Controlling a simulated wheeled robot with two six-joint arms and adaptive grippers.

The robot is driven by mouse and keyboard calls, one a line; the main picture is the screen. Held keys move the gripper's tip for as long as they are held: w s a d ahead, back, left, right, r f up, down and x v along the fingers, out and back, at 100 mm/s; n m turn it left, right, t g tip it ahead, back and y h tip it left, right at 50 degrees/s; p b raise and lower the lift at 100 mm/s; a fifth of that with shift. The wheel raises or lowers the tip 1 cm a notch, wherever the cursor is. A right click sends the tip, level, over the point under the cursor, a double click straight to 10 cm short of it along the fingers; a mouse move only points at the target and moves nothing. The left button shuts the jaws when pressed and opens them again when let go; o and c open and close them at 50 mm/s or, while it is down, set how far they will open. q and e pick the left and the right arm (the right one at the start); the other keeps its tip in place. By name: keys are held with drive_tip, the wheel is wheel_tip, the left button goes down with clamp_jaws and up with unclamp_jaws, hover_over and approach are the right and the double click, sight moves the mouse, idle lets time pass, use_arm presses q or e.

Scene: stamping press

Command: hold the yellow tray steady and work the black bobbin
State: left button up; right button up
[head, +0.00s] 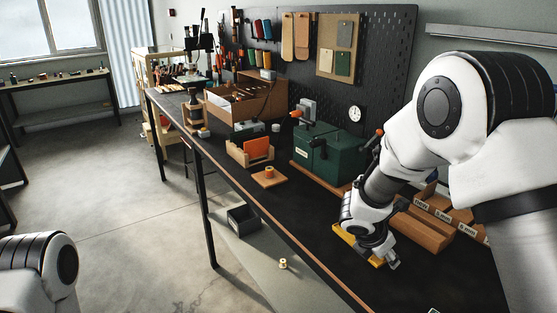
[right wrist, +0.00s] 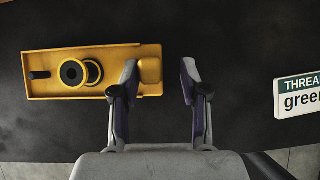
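The yellow tray (right wrist: 120,57) lies on the dark bench top; the head view shows parts of it (head: 343,235) under my right arm. In the wrist view a bobbin (right wrist: 73,72) with a black face and yellow rims is in the tray's left half. A small dark peg (right wrist: 40,75) is at the tray's left end. My right gripper (right wrist: 159,75) is open with nothing between its fingers. Its left finger overlaps the tray's right end in the picture; contact cannot be told. It also shows in the head view (head: 391,262). My left gripper is out of view.
A white sign reading "THREAD green" (right wrist: 299,95) is right of the gripper. Behind the arm are a green machine (head: 330,150) and labelled cardboard bins (head: 425,228). A wooden block with a spool (head: 269,176) sits near the front edge. A grey bin (head: 243,219) is below the bench.

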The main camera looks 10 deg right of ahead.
drive_tip(key=shift+w, duration=0.1)
drive_tip(key=shift+a+r, duration=0.1)
drive_tip(key=shift+r, duration=0.1)
drive_tip(key=v, duration=1.1)
drive_tip(key=shift+a+r, duration=0.15)
drive_tip(key=shift+r, duration=0.05)
